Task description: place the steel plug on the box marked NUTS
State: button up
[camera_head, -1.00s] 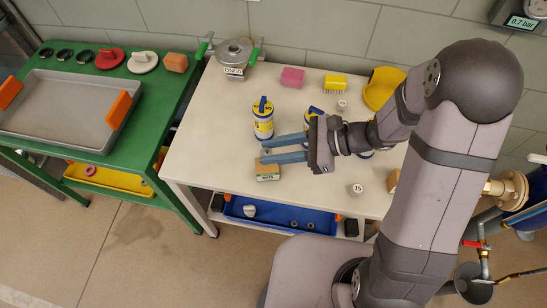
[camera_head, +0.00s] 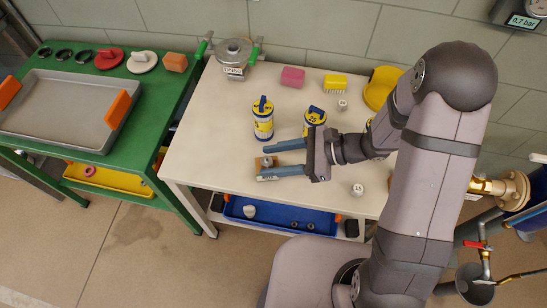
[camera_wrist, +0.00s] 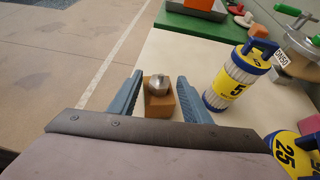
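The small steel plug (camera_head: 267,161) sits on top of the brown box (camera_head: 266,170) on the beige table; its label is mostly covered by my lower finger. In the wrist view, the plug (camera_wrist: 158,85) stands upright on the box (camera_wrist: 160,108), between my two blue fingers. My gripper (camera_head: 263,163) is open, with a visible gap between each finger and the plug. It reaches in from the right, low over the table.
A blue-and-yellow filter cartridge (camera_head: 263,119) stands just behind the box, and another (camera_head: 314,117) is behind my gripper. A small round piece marked 15 (camera_head: 357,189) lies to the right. The table left of the box is clear.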

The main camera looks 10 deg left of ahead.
jog(key=shift+r, duration=0.1)
jog(key=shift+r, duration=0.2)
jog(key=shift+w+d, duration=0.1)
jog(key=shift+d, duration=0.25)
jog(key=s+v, duration=0.1)
jog(key=v, duration=1)
jog(key=shift+w, duration=0.45)
jog(key=shift+d+r, duration=0.1)
